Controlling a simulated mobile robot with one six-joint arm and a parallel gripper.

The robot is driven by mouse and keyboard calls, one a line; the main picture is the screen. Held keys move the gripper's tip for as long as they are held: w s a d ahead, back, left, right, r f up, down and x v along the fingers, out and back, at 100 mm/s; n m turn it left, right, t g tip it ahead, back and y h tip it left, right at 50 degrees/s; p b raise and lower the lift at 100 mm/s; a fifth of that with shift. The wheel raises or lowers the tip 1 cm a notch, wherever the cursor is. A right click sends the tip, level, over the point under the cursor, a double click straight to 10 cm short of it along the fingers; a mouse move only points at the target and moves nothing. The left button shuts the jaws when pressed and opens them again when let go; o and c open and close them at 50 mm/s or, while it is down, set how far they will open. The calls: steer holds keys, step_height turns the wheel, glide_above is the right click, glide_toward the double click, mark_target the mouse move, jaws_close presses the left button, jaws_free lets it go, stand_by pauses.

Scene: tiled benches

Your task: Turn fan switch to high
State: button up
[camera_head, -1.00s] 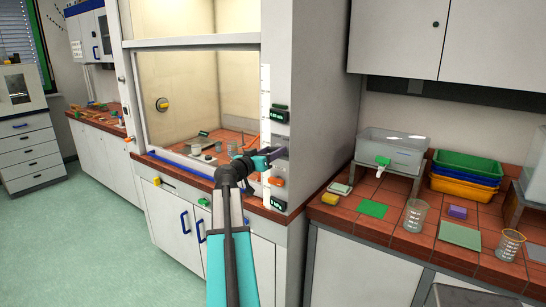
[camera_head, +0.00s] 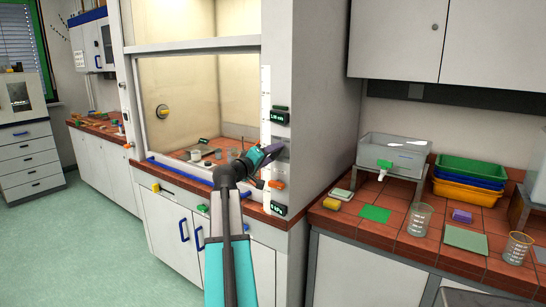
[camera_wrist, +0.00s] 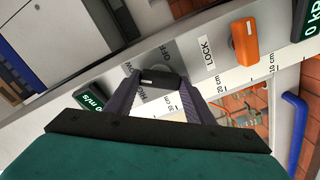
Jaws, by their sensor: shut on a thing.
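The fan switch (camera_wrist: 158,78) is a dark knob on the pale front post of the fume hood. In the wrist view it has OFF, HIGH and LOW lettering around it, partly hidden by the fingers. My gripper (camera_wrist: 160,82) is shut on the knob, one finger on each side. Which label the knob points to is unclear. In the head view my gripper (camera_head: 274,152) is at the post, between the upper display (camera_head: 281,116) and the orange lock knob (camera_head: 276,184), and hides the switch.
The orange lock knob (camera_wrist: 244,41) sits close by on the same post. A lower display (camera_head: 279,209) is below it. The hood's glass sash (camera_head: 190,90) is left of the post. A bench (camera_head: 350,222) with a tank, trays and beakers is at the right.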

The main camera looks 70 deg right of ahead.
steer(key=n, duration=0.3)
steer(key=shift+a+f+n, duration=0.1)
steer(key=shift+n, duration=0.2)
steer(key=shift+f+n+p, duration=0.1)
steer(key=shift+n+p, duration=0.45)
steer(key=shift+n, duration=0.95)
steer(key=o, duration=1.1)
steer(key=shift+c, duration=0.2)
steer(key=shift+a, duration=0.1)
steer(key=b+v, duration=0.2)
steer(key=v, duration=1.1)
steer(key=shift+a+b, duration=0.25)
steer(key=shift+b, duration=0.1)
steer(key=shift+w, duration=0.1)
